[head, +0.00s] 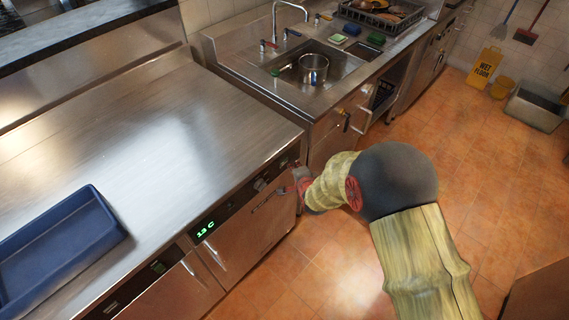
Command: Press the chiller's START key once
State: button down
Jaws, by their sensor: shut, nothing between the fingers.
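The chiller (252,222) is the steel counter unit with a dark control strip along its front edge. A green lit display (205,229) on the strip appears to read 13 C. Small grey controls (261,184) sit on the strip to the right of the display. I cannot read any label, so I cannot tell which one is START. My gripper (282,190) is shut and empty, close to the right end of the chiller's front. I cannot tell whether its tips touch the panel. My covered arm comes in from the lower right.
A blue tray (112,222) lies on the steel worktop at left. A sink with a metal pot (313,66) and a tap stands behind. A yellow wet floor sign (484,68) is at the far right. The tiled floor right of my arm is open.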

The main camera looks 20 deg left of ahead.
jog(key=d, duration=0.1)
jog(key=s+d, duration=0.1)
jog(key=d, duration=0.1)
jog(key=s+d, duration=0.1)
jog(key=shift+d, duration=0.3)
dwell(0.3)
dwell(0.7)
